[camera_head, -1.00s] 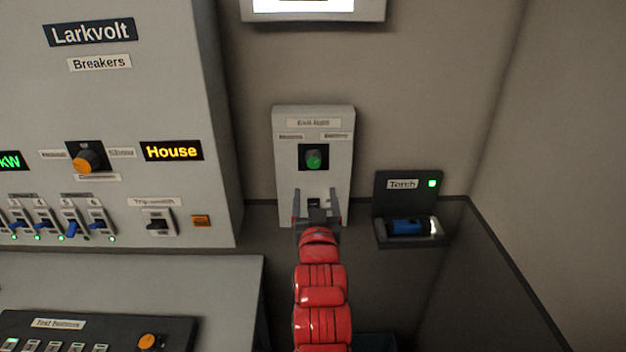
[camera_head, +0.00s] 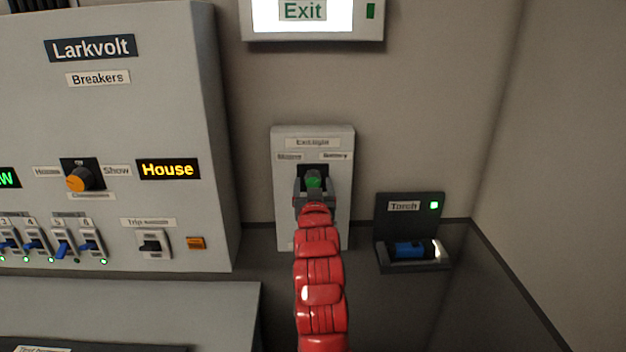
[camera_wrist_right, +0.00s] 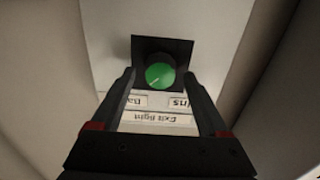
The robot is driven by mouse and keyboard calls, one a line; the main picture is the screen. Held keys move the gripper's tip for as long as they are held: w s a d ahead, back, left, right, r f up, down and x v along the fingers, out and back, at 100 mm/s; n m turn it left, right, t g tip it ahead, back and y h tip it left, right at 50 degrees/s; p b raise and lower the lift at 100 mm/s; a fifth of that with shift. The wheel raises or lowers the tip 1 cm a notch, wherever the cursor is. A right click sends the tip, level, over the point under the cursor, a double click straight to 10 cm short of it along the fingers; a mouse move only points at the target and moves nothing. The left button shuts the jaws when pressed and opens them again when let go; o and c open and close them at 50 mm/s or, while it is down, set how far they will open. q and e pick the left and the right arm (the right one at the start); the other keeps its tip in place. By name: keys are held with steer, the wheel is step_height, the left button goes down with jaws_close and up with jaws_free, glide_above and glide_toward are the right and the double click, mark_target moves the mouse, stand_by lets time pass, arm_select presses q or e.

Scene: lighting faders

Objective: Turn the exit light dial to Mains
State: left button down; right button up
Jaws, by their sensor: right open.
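The exit light dial is a green knob (camera_head: 313,179) on a black square, set in a pale wall box labelled "Exit light" (camera_head: 342,215). The labels "Mains" (camera_head: 289,156) and "Battery" (camera_head: 335,156) sit above it, left and right. My right gripper (camera_head: 313,190) is in front of the dial and hides its lower part. In the right wrist view the green knob (camera_wrist_right: 160,76) lies between and just beyond the tips of the open fingers (camera_wrist_right: 160,78); contact cannot be told. A pale pointer line shows on the knob. My left gripper is not in view.
A torch holder (camera_head: 408,205) with a blue torch (camera_head: 411,249) is right of the box. The breaker cabinet (camera_head: 150,110) with its orange knob (camera_head: 79,180) stands to the left. A lit Exit sign (camera_head: 303,12) hangs above.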

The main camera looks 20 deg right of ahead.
steer(key=shift+w+d, duration=0.15)
steer(key=shift+w, duration=0.3)
jaws_close()
